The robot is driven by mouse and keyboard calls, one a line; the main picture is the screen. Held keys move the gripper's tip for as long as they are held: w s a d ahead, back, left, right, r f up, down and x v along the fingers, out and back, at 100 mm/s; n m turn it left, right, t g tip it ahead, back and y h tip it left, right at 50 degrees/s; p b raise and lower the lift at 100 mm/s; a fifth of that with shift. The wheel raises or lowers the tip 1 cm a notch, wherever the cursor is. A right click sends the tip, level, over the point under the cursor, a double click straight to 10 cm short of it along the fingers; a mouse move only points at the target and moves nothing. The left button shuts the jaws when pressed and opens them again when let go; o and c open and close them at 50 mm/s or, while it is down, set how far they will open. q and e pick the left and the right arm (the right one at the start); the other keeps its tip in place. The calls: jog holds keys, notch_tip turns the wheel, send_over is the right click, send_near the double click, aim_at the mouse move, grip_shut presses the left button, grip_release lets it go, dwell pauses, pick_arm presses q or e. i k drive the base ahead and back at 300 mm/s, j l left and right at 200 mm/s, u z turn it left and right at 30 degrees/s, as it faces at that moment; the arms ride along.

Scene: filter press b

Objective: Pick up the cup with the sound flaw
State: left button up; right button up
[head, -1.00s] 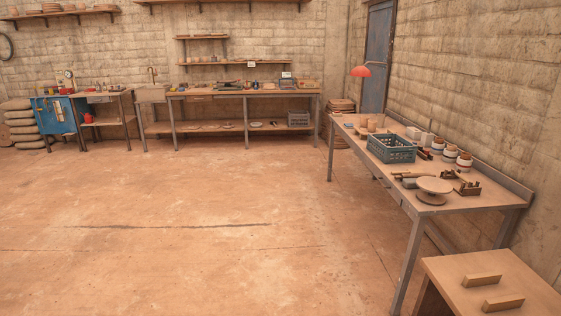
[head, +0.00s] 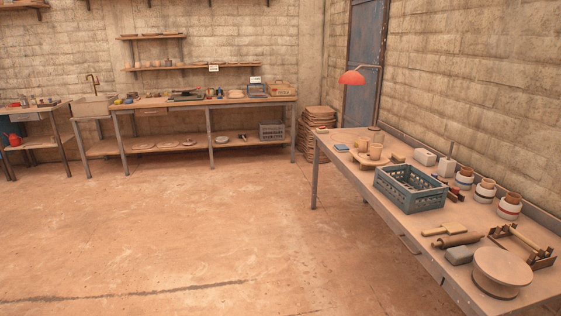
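Neither of my grippers shows in the view.
A teal crate (head: 410,190) stands mid-table. A round wheel (head: 502,270), rolling pin (head: 456,240) and wooden rack (head: 522,245) lie nearer. A long bench (head: 200,102) lines the back wall. The floor (head: 200,220) is clear.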

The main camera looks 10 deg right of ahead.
aim_at(376, 149)
jog(key=i+z, duration=0.2)
jog(key=i, duration=0.45)
jog(key=i+z, duration=0.25)
jog(key=i, duration=0.4)
jog(key=i+j+z, duration=0.2)
jog(key=i, duration=0.45)
jog(key=l, duration=0.1)
